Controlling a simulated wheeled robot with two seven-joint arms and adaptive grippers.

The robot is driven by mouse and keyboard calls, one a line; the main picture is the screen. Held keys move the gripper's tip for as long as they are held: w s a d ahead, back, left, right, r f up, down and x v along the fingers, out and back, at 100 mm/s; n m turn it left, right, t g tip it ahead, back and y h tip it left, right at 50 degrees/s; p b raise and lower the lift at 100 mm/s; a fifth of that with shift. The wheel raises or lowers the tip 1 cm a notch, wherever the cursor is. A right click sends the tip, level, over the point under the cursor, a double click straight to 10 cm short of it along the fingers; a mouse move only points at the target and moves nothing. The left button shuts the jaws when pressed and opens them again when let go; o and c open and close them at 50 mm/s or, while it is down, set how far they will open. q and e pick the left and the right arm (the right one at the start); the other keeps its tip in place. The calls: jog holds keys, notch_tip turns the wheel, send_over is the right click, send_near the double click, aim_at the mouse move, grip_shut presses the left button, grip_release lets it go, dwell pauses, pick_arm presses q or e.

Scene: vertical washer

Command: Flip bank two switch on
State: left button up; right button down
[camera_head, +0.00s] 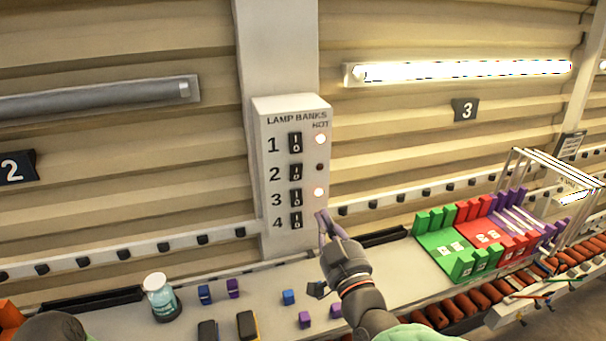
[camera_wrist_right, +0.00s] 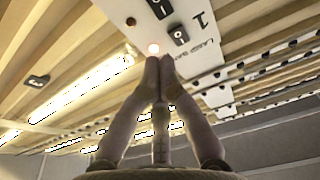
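The white lamp-bank panel (camera_head: 283,105) is on the post, with rocker switches numbered 1 to 4. The bank two switch (camera_head: 295,172) is second from the top; its rocker position is too small to read. The lamp beside it (camera_head: 320,167) is dark. The lamps for banks one (camera_head: 320,139) and three (camera_head: 319,192) glow. My right gripper (camera_head: 321,217) is shut and empty, its fingertips low at the panel's right edge, below and right of switch two. The wrist view shows its fingertips together (camera_wrist_right: 160,62), with switch two (camera_wrist_right: 158,8) beyond. My left gripper is not in view.
Tube lamp 2 (camera_head: 100,97) is unlit; tube lamp 3 (camera_head: 465,70) is lit. Below stands a bench with a glass jar (camera_head: 163,300), small blue and purple blocks (camera_head: 288,297), and red and green trays (camera_head: 445,258) at right. Space before the panel's upper part is clear.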

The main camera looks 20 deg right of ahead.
aim_at(300, 168)
jog(key=w+p, duration=0.1)
jog(key=w, duration=0.3)
jog(key=w+r+p, duration=0.1)
jog(key=w, duration=0.4)
jog(key=w+r+p, duration=0.1)
jog(key=w, duration=0.4)
jog(key=shift+a+r, duration=0.2)
jog(key=shift+a, duration=0.05)
